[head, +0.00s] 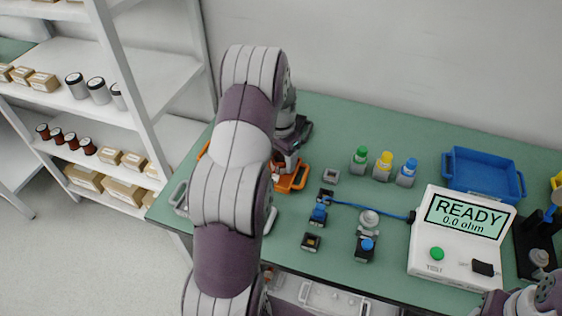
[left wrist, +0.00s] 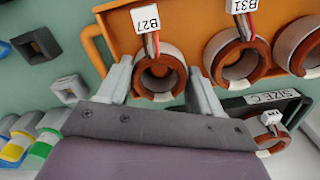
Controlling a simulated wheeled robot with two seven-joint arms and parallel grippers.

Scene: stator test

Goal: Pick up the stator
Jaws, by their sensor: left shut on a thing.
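The stator tagged B27 (left wrist: 160,76), a copper-brown ring with a pale band and coloured leads, sits between the two fingers of my left gripper (left wrist: 160,88) in the left wrist view. The gripper is shut on it, one finger on each side. The stator is at the orange tray (left wrist: 190,14); I cannot tell whether it is clear of the tray floor. A second stator tagged B31 (left wrist: 237,58) and another stator (left wrist: 300,45) are in the tray to its right. In the head view my left arm hides most of the orange tray (head: 300,178) and the stators.
A black tray labelled SIZE C (left wrist: 258,102) holds another stator. A white tester (head: 455,250) reads READY, 0.0 ohm. Green, yellow and blue-capped bottles (head: 384,166), small fixtures (head: 312,242) and an empty blue bin (head: 484,176) stand on the green table. Shelves (head: 160,80) are at left.

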